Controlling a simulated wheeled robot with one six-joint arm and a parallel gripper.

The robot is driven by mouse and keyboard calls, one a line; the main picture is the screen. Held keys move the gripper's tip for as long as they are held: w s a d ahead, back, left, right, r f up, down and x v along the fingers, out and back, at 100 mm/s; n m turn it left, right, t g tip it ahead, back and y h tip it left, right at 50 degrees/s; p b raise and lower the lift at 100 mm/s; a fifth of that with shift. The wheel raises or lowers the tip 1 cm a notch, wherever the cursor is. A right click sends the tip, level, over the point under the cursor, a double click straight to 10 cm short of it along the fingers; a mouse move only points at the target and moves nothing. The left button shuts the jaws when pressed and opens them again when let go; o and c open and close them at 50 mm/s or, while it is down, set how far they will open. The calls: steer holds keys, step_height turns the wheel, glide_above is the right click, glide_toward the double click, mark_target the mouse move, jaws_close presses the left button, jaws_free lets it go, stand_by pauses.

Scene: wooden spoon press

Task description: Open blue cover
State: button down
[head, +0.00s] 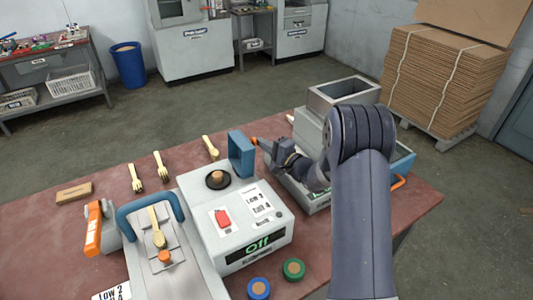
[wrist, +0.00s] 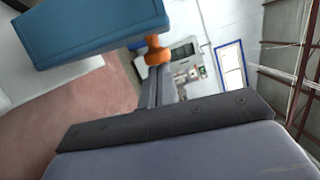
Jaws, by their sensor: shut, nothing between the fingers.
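The blue cover (head: 241,155) stands upright at the back right edge of the white machine (head: 262,238), whose display reads "Off". A round dark plate with a wooden piece on it (head: 217,179) lies uncovered on the machine's top. My gripper (head: 257,142) is shut and empty just right of the cover's upper part. In the wrist view the cover (wrist: 95,30) fills the upper left, close beside the orange tip of my gripper (wrist: 157,50). I cannot tell whether the tip touches the cover.
A press with a blue handle (head: 150,205) and a spoon stands at the left. Wooden forks (head: 136,178) lie on the red table (head: 60,215). A grey machine with a hopper (head: 342,93) stands behind my arm. Green (head: 293,269) and blue (head: 259,288) buttons are in front.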

steer(key=shift+s+a+r, duration=0.1)
steer(key=shift+r, duration=0.05)
stand_by(0.4)
steer(key=s+d+b, duration=0.5)
steer(key=d, duration=0.5)
steer(key=shift+s+f+b, duration=0.35)
steer(key=shift+b, duration=0.05)
steer(key=shift+w, duration=0.1)
